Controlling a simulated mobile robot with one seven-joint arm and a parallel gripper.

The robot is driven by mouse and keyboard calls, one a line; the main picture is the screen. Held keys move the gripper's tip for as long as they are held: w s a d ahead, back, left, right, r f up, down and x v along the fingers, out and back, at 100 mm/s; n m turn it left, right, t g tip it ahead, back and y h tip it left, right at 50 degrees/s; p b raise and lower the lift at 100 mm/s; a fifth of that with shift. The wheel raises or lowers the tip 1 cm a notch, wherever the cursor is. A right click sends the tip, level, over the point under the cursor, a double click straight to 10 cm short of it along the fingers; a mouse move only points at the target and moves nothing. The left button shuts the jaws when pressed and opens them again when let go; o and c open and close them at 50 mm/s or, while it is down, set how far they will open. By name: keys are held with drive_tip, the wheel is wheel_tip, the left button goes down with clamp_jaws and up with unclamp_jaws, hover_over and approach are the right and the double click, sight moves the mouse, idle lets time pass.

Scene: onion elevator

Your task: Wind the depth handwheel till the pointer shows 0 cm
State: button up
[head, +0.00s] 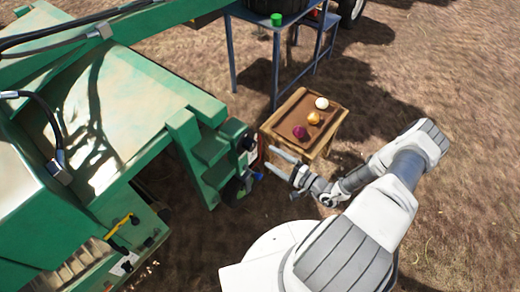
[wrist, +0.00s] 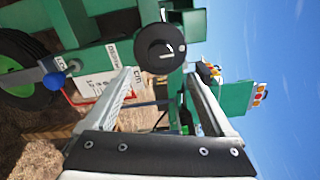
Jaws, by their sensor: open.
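The depth handwheel is a round black wheel (wrist: 160,48) at the top middle of the wrist view, on the green machine. In the head view it shows as a small dark shape (head: 248,143) at the machine's corner. Beside it is a white scale plate (wrist: 98,82), lettered in cm and turned sideways, with some red at its edge. One finger partly covers the plate, and I cannot read the pointer. My gripper (head: 270,159) is open and empty, its fingers toward the handwheel; in the wrist view the gripper (wrist: 163,78) sits just below the wheel, apparently not around it.
A blue ball knob (wrist: 53,80) on a lever is near the plate, beside a black tyre (wrist: 22,75). A wooden tray table (head: 287,137) with white, yellow and purple onions stands close to my gripper. A blue metal stand (head: 233,50) is behind. Bare soil lies to the right.

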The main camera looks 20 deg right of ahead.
drive_tip(key=v, duration=0.8)
drive_tip(key=a+r+n+g+h+p, duration=0.25)
drive_tip(key=r+n+g, duration=0.4)
drive_tip(key=r, duration=0.95)
drive_tip(key=a+r+n+g+h+p, duration=0.1)
drive_tip(key=a+r+n+g+p, duration=0.15)
drive_tip(key=r+n+g, duration=0.9)
drive_tip(key=s+a+r+m+t+h+p, duration=0.1)
drive_tip(key=s+a+r+t+h, duration=0.1)
drive_tip(key=r, duration=0.6)
drive_tip(key=s+a+r+m+t+h+p, duration=0.1)
drive_tip(key=s+r+t, duration=0.3)
drive_tip(key=r, duration=0.5)
drive_tip(key=s+a+r+m+t+h+p, duration=0.1)
drive_tip(key=s+a+r+m+t+h, duration=0.1)
drive_tip(key=s+r, duration=0.4)
wheel_tip(320, 180, up, 3)
drive_tip(key=shift+s+a+r+t+h, duration=0.15)
drive_tip(key=shift+a+t+h, duration=0.35)
drive_tip(key=shift+h, duration=0.55)
drive_tip(key=shift+d, duration=0.1)
